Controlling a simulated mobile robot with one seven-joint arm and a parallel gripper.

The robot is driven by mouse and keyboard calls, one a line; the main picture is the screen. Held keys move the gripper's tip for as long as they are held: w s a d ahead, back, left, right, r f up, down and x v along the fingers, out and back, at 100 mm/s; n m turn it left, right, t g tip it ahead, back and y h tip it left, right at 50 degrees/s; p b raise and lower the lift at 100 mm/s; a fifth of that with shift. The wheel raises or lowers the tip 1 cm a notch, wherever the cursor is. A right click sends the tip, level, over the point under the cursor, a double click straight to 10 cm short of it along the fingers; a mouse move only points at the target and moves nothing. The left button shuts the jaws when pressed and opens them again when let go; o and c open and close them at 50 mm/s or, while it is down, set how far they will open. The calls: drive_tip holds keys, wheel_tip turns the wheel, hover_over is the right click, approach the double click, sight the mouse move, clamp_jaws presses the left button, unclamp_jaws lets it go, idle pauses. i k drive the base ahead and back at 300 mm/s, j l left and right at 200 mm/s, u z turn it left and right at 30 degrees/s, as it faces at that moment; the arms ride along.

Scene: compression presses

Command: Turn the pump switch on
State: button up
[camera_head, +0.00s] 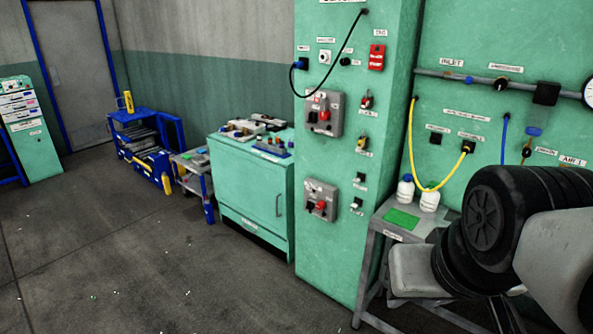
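A tall green control panel (335,235) stands in the middle of the view. It carries an upper grey switch box (323,113) and a lower grey switch box (320,200), each with black and red parts. Small toggles (365,101) sit in a column to their right. The labels are too small to read, so I cannot tell which one is the pump switch or how it is set. My arm fills the lower right, right of the panel and in front of a small metal table. My gripper's fingers do not show.
The metal table (393,228) holds two white bottles (430,200) and a green pad (401,219). A yellow hose (410,135) hangs behind it. A green cabinet (245,190) adjoins the panel on the left. The floor in front and left is mostly clear.

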sight(320, 205)
drive_tip(key=u, duration=0.2)
drive_tip(key=i+j+z, duration=0.25)
drive_tip(key=i, duration=0.35)
drive_tip(key=i+j+z, duration=0.25)
drive_tip(key=i, duration=0.3)
drive_tip(key=i+j+z, duration=0.25)
drive_tip(key=i+j, duration=0.15)
drive_tip(key=i, duration=0.15)
